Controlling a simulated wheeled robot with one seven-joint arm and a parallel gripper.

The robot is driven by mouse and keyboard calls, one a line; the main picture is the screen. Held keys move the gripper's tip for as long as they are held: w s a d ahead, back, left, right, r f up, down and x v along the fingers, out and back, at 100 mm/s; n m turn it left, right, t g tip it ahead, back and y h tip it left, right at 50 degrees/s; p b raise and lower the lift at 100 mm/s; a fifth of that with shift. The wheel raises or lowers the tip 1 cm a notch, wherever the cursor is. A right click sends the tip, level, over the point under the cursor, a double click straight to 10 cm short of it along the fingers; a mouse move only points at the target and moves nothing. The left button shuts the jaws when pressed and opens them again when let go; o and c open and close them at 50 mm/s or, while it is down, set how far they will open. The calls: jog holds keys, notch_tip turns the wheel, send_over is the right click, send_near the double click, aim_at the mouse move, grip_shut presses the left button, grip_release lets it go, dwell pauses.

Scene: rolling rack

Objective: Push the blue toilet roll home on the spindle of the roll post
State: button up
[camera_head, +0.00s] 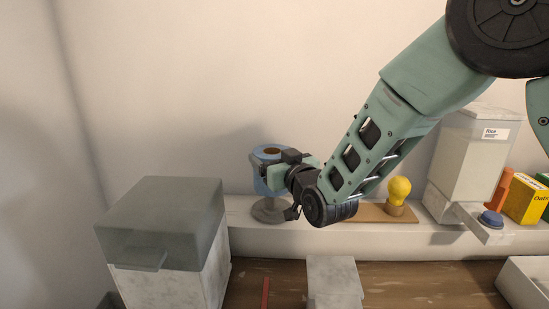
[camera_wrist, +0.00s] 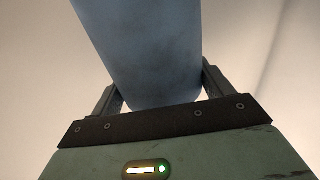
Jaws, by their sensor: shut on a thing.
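The blue toilet roll (camera_head: 268,152) stands upright at the roll post, with its brown core showing on top. The roll post's round grey base (camera_head: 268,211) rests on the white ledge. My gripper (camera_head: 272,178) reaches in from the right and is shut on the roll. In the wrist view the roll (camera_wrist: 145,50) fills the space between the two fingers of my gripper (camera_wrist: 160,95). The spindle is hidden by the roll and my gripper, so I cannot tell how far down the roll sits on it.
A box with a grey-green lid (camera_head: 160,220) stands at the front left. A yellow bulb (camera_head: 399,190) stands on a wooden board right of my wrist. A rice dispenser (camera_head: 475,160), a blue-topped item (camera_head: 490,219) and a yellow oats box (camera_head: 524,200) are farther right. A pale block (camera_head: 334,280) stands in front.

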jog(key=shift+f+b, duration=2.7)
jog(key=shift+f, duration=0.1)
jog(key=shift+f, duration=0.2)
jog(key=o, duration=1)
notch_tip(320, 180, up, 10)
jog(key=shift+b, duration=0.65)
